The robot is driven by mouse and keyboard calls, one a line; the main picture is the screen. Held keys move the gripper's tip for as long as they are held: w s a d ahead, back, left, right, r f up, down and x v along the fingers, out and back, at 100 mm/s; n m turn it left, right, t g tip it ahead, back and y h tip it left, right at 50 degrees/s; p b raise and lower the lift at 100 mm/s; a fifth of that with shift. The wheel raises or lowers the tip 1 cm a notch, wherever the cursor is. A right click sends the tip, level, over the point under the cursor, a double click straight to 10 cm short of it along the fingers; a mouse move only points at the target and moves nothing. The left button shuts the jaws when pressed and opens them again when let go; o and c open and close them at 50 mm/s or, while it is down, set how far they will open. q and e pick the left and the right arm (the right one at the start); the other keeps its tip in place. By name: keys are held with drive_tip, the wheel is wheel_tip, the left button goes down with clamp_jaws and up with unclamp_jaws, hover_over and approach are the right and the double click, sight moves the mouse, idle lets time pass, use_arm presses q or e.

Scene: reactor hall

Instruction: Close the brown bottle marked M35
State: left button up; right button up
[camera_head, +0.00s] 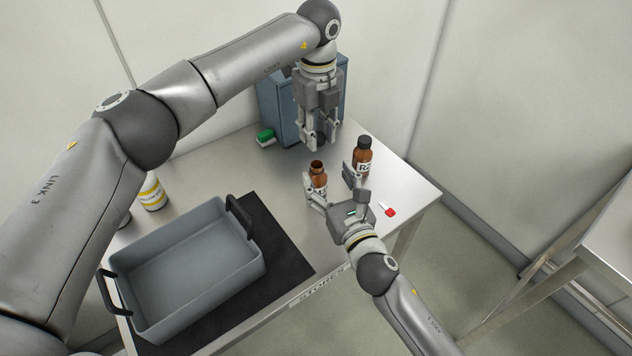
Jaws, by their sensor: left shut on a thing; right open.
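An uncapped brown bottle (318,176) stands upright on the table, its dark mouth showing and its label mostly hidden, so I cannot read the full mark. My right gripper (332,186) is open, its fingers spread near this bottle; I cannot tell whether they touch it. My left gripper (318,144) points down, above and behind the bottle. A second brown bottle (363,158) with a black cap and a label starting with R stands to the right.
A grey tray (190,222) with black handles sits on a black mat (285,250) at the left. A blue-grey box (279,112), a green item (265,137), a red and white item (389,211) and a yellow-banded white container (152,192) are also on the table (400,185).

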use_arm(q)
drive_tip(key=shift+w, duration=0.1)
use_arm(e)
approach(316, 180)
drive_tip(key=w+f, duration=0.2)
drive_tip(key=w, duration=0.1)
drive_tip(key=w+a, duration=0.1)
drive_tip(key=shift+w+f, duration=0.4)
drive_tip(key=x, duration=0.7)
drive_tip(key=shift+w, duration=0.25)
drive_tip(key=c, duration=1.5)
use_arm(q)
hover_over(317, 164)
drive_tip(key=shift+f, duration=2.55)
use_arm(e)
drive_tip(key=shift+c, duration=0.2)
use_arm(q)
drive_tip(key=shift+f, duration=0.85)
